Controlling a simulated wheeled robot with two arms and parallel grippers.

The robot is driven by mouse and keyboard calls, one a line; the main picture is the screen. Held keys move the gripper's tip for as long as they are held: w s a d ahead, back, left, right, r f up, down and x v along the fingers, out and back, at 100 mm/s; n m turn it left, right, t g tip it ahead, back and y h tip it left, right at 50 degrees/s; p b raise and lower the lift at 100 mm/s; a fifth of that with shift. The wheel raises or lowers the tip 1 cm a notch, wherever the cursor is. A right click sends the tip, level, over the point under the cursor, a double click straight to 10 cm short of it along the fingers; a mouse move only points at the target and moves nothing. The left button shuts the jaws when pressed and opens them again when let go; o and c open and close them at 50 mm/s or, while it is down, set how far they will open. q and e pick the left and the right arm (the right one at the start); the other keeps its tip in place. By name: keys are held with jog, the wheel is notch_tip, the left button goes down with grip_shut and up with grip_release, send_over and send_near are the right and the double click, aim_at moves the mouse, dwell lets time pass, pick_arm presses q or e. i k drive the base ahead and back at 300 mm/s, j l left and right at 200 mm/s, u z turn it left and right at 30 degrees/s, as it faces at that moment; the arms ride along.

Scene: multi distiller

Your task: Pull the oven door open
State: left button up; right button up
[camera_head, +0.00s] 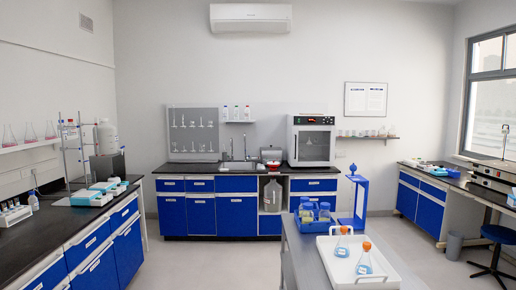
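The oven (312,140) is a white box with a dark display strip on top and a glazed front door (313,147). It stands on the right part of the black counter at the back wall, across the room from me. The door looks closed. A vertical handle seems to run along the left side of the door, but it is too small to be sure. Neither of my grippers shows in this view.
Left bench (50,228) and right bench (455,183) line the sides. Open floor (205,262) lies at centre-left. A stool is at right.

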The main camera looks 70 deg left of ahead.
aim_at(312, 146)
jog(key=u, duration=1.9)
jog(key=i+j+u, duration=0.65)
jog(key=i, duration=0.15)
jog(key=i+j+u, duration=0.1)
jog(key=i+u, duration=0.25)
jog(key=i+z, duration=0.15)
jog(key=i, duration=0.4)
jog(key=i+j+z, duration=0.15)
jog(key=i, duration=0.4)
jog(key=i+l+z, duration=0.1)
jog(key=i, duration=0.9)
jog(key=i+z, duration=0.1)
jog(key=i, duration=0.9)
jog(key=i+z, duration=0.1)
jog(key=i, duration=0.9)
jog(key=i+j+z, duration=0.1)
jog(key=i, duration=0.9)
